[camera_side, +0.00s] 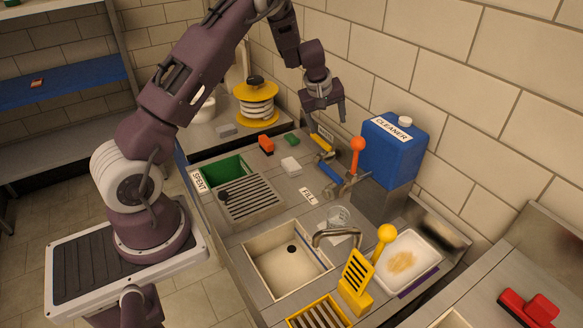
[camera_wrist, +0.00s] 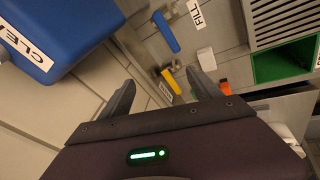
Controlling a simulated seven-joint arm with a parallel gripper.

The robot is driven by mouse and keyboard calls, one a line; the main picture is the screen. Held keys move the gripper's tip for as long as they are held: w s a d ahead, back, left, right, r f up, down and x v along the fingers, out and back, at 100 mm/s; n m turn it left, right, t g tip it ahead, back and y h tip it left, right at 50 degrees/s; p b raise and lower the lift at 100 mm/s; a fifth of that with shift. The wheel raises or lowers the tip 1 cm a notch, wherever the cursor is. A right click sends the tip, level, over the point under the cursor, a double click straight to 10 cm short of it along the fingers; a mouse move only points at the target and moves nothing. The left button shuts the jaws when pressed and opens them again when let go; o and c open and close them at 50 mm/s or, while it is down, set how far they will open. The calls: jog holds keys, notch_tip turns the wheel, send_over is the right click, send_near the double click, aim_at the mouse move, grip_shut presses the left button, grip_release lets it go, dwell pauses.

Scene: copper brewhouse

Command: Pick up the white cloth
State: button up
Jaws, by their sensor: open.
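A small white folded block, which looks like the white cloth (camera_side: 290,166), lies on the metal counter between the drain grate and the taps. In the wrist view the white cloth (camera_wrist: 206,59) shows just beyond the right finger, partly hidden by it. My gripper (camera_side: 325,114) is open and empty, raised above the back of the counter near the wall, apart from the cloth and behind it to the right. In the wrist view both fingers of my gripper (camera_wrist: 160,79) are spread with nothing between them.
An orange block (camera_side: 266,144) and a green block (camera_side: 291,139) lie near the cloth. A blue cleaner container (camera_side: 393,150), a red-knobbed lever (camera_side: 357,146) and yellow and blue tap handles stand to the right. A green bin (camera_side: 228,169) and grate (camera_side: 250,196) lie left.

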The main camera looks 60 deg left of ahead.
jog(key=a+f+n+g+y, duration=0.1)
jog(key=a+f, duration=0.5)
jog(key=f, duration=0.3)
jog(key=n+g+y, duration=0.1)
jog(key=n+y, duration=0.1)
send_near(291, 164)
jog(key=shift+x, duration=0.9)
jog(key=x, duration=0.7)
jog(key=shift+w, duration=0.1)
jog(key=c, duration=1.4)
notch_tip(291, 164, up, 10)
jog(key=shift+c, duration=0.3)
